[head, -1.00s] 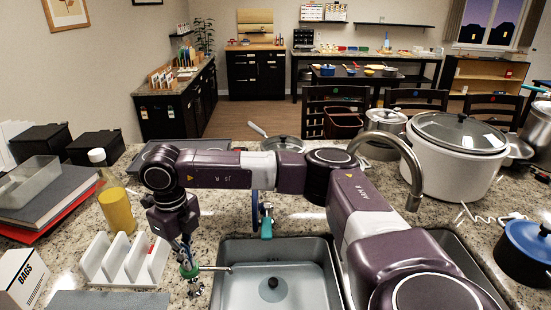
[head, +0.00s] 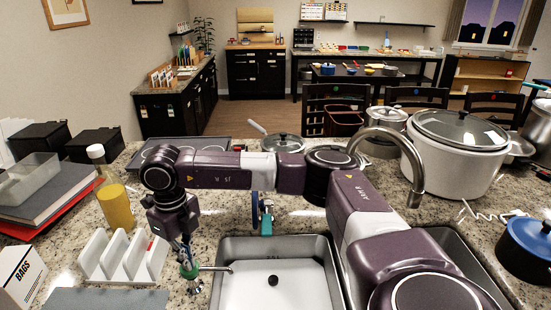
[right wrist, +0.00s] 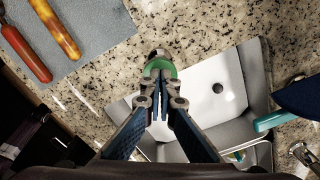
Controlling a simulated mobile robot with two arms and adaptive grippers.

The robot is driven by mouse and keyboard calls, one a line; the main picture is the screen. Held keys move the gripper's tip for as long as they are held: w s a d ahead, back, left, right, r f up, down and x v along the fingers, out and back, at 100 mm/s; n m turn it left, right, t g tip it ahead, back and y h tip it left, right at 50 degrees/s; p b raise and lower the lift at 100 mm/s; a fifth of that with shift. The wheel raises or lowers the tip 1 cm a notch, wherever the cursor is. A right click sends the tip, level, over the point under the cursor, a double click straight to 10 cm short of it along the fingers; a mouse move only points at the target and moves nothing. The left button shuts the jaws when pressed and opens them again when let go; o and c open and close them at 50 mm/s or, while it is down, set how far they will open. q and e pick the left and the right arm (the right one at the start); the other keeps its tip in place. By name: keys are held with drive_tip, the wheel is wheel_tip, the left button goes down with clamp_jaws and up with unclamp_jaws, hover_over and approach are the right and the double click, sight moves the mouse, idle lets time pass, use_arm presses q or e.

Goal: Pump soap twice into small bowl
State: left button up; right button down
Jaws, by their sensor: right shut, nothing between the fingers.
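The soap pump (head: 192,276) stands on the counter at the left edge of the sink, its thin spout pointing right over the basin. It has a green collar, and this green ring also shows in the right wrist view (right wrist: 160,68). My right gripper (head: 186,250) is shut and empty, pointing down at the top of the pump. In the right wrist view its fingertips (right wrist: 158,92) are close to the green ring; I cannot tell whether they touch it. I cannot make out a small bowl in either view. My left gripper is not in view.
The sink (head: 285,285) has a pale floor with a dark drain. A tall curved faucet (head: 418,175) rises behind it. A white slotted rack (head: 122,258) and yellow bottle (head: 112,195) stand left of the pump. A large white stockpot (head: 450,170) stands right.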

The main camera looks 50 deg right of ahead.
drive_tip(key=shift+r+p, duration=0.8)
drive_tip(key=shift+r, duration=0.95)
drive_tip(key=shift+f, duration=0.2)
drive_tip(key=shift+f+b, duration=1.8)
drive_tip(key=shift+f, duration=0.15)
drive_tip(key=shift+r+p, duration=1.15)
drive_tip(key=shift+r, duration=0.95)
drive_tip(key=shift+r, duration=0.1)
